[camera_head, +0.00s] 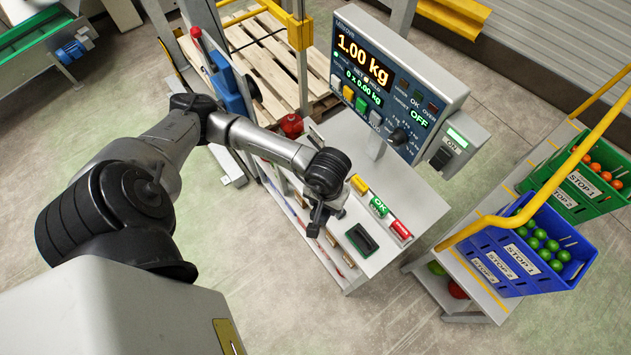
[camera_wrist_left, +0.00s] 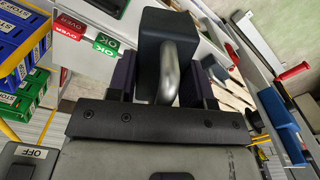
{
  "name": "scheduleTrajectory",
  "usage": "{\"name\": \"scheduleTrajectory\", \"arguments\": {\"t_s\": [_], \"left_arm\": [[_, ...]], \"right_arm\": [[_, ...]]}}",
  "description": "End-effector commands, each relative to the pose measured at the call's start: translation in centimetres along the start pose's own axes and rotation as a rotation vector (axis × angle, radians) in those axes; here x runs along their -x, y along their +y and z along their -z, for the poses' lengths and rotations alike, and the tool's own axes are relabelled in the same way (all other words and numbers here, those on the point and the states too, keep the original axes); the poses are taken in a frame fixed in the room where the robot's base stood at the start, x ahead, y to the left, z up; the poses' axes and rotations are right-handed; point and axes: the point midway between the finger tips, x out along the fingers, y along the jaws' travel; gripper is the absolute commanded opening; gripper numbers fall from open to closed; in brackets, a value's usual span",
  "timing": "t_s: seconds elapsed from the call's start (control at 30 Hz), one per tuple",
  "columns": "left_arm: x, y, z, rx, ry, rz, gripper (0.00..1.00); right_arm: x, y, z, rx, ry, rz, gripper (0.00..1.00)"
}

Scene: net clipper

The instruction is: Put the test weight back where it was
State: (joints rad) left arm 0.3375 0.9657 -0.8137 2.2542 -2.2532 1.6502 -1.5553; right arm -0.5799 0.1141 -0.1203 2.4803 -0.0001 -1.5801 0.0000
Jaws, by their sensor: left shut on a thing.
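The test weight (camera_wrist_left: 150,50) is a dark block with a grey metal handle (camera_wrist_left: 170,72) in the left wrist view. My left gripper (camera_wrist_left: 160,85) is shut on it, with a dark finger on each side of the handle. In the head view my left gripper (camera_head: 318,214) is over the left part of the grey bench top (camera_head: 410,205), and the weight is mostly hidden beneath it; I cannot tell whether it touches the bench. A dark rectangular frame (camera_head: 362,240) lies on the bench to its right. The display (camera_head: 385,75) reads 1.00 kg. My right gripper is not in view.
Yellow, green OK and red OVER blocks (camera_head: 380,206) line the bench behind the frame. A blue crate (camera_head: 520,265) of green fruit and a green crate (camera_head: 575,200) stand at the right. A pallet (camera_head: 270,60) and blue pump truck (camera_head: 228,88) are behind.

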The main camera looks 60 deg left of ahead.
Motion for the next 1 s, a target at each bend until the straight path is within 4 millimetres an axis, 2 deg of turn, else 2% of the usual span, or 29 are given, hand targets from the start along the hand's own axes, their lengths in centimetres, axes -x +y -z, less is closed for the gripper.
{"name": "scheduleTrajectory", "arguments": {"t_s": [0.03,0.4,0.7,1.0], "left_arm": [[-1.8,-1.3,0.2,0.068,0.0,0.004,0.0],[-7.5,-8.7,1.9,0.518,0.001,0.005,0.0],[-10.7,-13.8,3.5,0.815,0.003,0.003,0.0],[-12.4,-16.7,4.9,1.016,0.001,0.0,0.0]], "right_arm": [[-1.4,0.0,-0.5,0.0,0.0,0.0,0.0],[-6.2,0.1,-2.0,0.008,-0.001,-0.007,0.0],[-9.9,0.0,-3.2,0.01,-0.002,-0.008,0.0],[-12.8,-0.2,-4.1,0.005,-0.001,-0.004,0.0]]}}
